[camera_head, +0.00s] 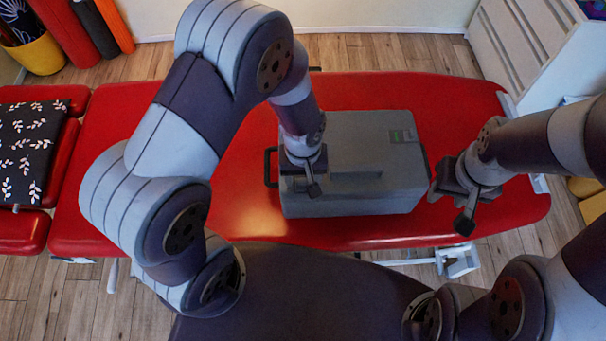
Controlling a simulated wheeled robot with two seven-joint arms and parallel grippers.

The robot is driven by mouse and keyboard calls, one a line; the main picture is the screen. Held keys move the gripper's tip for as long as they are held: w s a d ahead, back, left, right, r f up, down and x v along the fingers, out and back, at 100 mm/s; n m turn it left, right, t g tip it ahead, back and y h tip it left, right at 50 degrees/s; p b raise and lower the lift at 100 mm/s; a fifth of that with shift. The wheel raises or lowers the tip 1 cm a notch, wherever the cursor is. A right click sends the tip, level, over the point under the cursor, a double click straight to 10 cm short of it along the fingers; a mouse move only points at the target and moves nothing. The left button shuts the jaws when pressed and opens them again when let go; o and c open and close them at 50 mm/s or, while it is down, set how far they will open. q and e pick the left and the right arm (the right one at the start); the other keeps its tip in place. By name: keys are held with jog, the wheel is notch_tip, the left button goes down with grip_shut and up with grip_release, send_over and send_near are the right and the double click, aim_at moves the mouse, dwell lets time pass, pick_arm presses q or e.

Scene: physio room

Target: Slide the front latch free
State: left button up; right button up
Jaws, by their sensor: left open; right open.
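A closed grey case (370,140) sits on the red treatment table, with a small green label on its lid and a dark handle (268,167) at its left end. A raised grey strip (358,180) lies along the front edge of its lid; I cannot tell whether this is the front latch. My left gripper (300,180) is open above the front left part of the case, beside the strip, and hides part of the lid. I cannot tell whether it touches the case. My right gripper (450,206) is open and empty, just right of the case.
The red table (235,226) is clear left of the case and behind it. A black cloth with white leaves (28,150) lies at the far left. A yellow bin (40,54) and rolled mats (70,32) stand at the back left. A white slatted unit (520,45) stands at the back right.

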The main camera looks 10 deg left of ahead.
pick_arm(q)
jog(key=shift+f, duration=0.15)
grip_shut()
jog(key=shift+w+a, duration=0.25)
jog(key=shift+w, duration=0.45)
jog(key=shift+w+a, duration=0.2)
jog(key=shift+w, duration=0.5)
grip_release()
notch_tip(320, 180, up, 13)
jog(key=shift+f, duration=0.15)
